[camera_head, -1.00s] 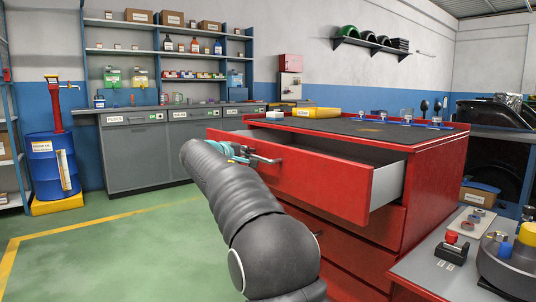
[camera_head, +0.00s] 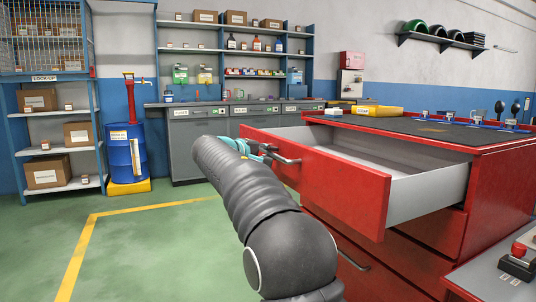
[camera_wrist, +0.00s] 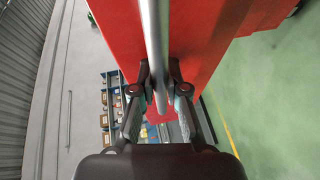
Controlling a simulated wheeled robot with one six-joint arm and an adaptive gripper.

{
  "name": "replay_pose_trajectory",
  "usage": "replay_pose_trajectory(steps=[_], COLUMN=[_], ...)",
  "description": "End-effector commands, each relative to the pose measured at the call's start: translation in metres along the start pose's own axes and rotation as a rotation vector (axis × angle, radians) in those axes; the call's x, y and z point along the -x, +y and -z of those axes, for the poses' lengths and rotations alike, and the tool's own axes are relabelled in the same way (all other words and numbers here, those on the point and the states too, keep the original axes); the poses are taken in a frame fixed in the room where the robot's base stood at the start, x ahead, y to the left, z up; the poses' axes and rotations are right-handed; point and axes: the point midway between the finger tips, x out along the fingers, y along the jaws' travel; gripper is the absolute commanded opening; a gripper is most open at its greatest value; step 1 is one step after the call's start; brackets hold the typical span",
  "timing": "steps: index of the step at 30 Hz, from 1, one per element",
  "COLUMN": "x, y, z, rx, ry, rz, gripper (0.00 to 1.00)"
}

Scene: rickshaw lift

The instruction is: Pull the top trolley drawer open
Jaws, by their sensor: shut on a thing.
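The red trolley (camera_head: 505,205) stands at the right in the head view. Its top drawer (camera_head: 345,190) is pulled well out, and its pale inside shows empty where visible. My gripper (camera_head: 262,153) is at the bar handle (camera_head: 287,161) on the drawer front, partly hidden behind my own arm. In the wrist view my gripper (camera_wrist: 159,95) has its two fingers on either side of the grey handle bar (camera_wrist: 155,40) and is shut on it. The red drawer front (camera_wrist: 200,40) lies just behind the bar. The lower drawers (camera_head: 385,262) are shut.
A grey bench (camera_head: 505,275) with a red button box (camera_head: 518,262) is at the lower right. A blue drum (camera_head: 122,155) and shelves (camera_head: 58,150) stand at the back left. The green floor at the left is clear.

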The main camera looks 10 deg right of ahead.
Motion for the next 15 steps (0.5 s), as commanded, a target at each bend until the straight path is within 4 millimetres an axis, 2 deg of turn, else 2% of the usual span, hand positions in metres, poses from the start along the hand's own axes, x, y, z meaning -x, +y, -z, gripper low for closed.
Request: replay_pose_trajectory(steps=[4, 5, 6, 15], x=[-0.0007, -0.0008, -0.0007, 0.0006], y=[-0.0013, -0.0013, -0.0012, -0.0004], z=[-0.0006, -0.0006, -0.0006, -0.0001], rx=[0.001, 0.001, 0.001, 0.001], ry=[-0.003, -0.003, -0.003, -0.001], rz=[0.002, 0.002, 0.001, 0.0], gripper=[0.0, 0.18, 0.24, 0.24])
